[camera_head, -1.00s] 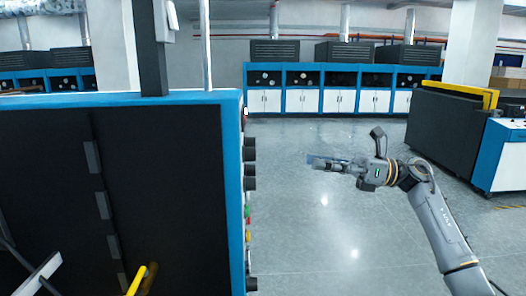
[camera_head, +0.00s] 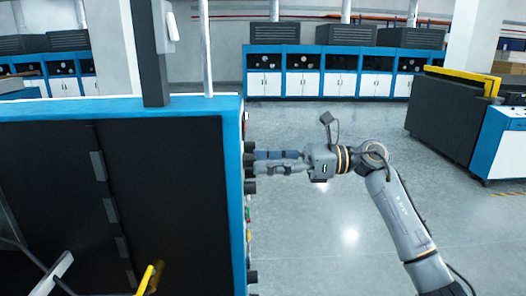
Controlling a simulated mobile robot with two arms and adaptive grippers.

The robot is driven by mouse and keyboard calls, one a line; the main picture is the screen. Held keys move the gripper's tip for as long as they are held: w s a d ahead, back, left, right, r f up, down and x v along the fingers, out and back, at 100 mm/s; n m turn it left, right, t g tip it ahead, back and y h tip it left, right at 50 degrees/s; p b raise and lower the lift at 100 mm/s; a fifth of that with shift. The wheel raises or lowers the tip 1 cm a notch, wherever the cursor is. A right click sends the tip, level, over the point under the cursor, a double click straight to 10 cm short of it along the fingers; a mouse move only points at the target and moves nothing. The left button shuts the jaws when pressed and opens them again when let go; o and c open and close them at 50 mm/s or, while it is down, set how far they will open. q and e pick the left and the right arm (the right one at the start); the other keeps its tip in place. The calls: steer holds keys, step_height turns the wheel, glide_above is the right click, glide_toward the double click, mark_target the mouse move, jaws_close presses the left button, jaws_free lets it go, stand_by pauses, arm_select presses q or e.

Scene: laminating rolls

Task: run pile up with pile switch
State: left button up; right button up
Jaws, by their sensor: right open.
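A large machine with a blue frame (camera_head: 232,215) and a dark front panel fills the left of the view. A column of knobs and buttons runs down its right side edge: black knobs (camera_head: 251,187), a green one (camera_head: 248,213) and others lower down. I cannot tell which of them is the pile switch. My right gripper (camera_head: 262,162) is open, pointing left, with its fingertips at the upper black knobs. Whether it touches a knob I cannot tell; the fingers partly hide the knobs there. My left gripper is not in view.
A yellow handle (camera_head: 147,277) shows at the lower left. Blue and white cabinets (camera_head: 310,84) line the back wall. Another dark machine with a yellow bar (camera_head: 460,80) stands at the right. The grey floor (camera_head: 320,240) between is clear.

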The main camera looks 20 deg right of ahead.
steer(key=shift+w+a, duration=0.1)
steer(key=shift+a, duration=0.35)
steer(key=shift+c, duration=0.2)
jaws_close()
steer(key=shift+n+b, duration=4.4)
steer(key=shift+b, duration=2.55)
steer(key=shift+o, duration=0.2)
jaws_free()
